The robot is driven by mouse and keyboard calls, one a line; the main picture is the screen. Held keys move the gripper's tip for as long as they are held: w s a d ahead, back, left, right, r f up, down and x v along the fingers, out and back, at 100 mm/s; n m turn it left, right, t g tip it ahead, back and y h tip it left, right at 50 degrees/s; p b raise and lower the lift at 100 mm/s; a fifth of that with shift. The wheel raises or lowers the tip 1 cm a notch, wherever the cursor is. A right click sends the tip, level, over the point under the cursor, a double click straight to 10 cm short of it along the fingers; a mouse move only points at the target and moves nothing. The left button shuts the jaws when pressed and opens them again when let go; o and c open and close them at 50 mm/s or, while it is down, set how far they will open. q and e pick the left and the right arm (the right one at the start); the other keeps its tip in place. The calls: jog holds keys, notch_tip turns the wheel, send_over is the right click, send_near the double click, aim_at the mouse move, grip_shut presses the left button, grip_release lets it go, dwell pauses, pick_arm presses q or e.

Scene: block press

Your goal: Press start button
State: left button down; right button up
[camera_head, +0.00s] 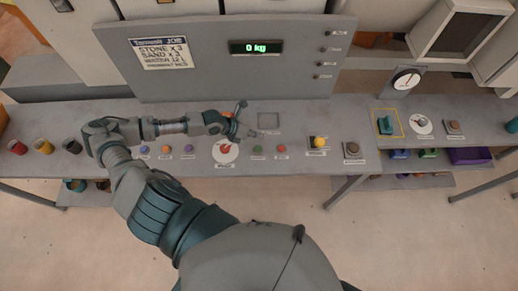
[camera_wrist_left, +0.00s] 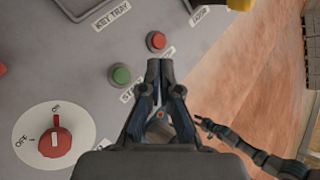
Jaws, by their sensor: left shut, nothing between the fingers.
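A green button (camera_head: 257,150) sits on the grey console top (camera_head: 200,116), just right of the red dial. It also shows in the left wrist view (camera_wrist_left: 121,75), beside a label beginning "ST", partly hidden by my gripper. A red button (camera_head: 281,149) is to its right, and shows in the left wrist view (camera_wrist_left: 156,41) too. My left gripper (camera_head: 240,115) is shut and empty over the console, behind the buttons in the head view. In the left wrist view its fingertips (camera_wrist_left: 160,66) appear between and below the two buttons; contact with either is not visible.
The red dial (camera_head: 225,150) is left of the green button. Several cups stand at left. The display (camera_head: 262,46) reads 0 kg. A dark jointed limb (camera_wrist_left: 245,143) shows over the floor.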

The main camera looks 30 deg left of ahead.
aim_at(256, 149)
pick_arm(q)
jog(key=f+b, duration=0.1)
jog(key=f, duration=0.1)
jog(key=f+b, duration=0.2)
jog(key=f, duration=0.1)
jog(key=a+f+b, duration=0.1)
jog(key=f, duration=0.1)
jog(key=shift+f+b, duration=0.15)
jog(key=shift+b, duration=0.15)
jog(key=shift+d+f+b, duration=0.25)
jog(key=shift+f+b, duration=0.3)
jog(key=shift+d, duration=0.1)
jog(key=shift+a, duration=0.3)
jog(key=shift+d, duration=0.25)
jog(key=shift+a, duration=0.15)
jog(key=shift+f, duration=0.15)
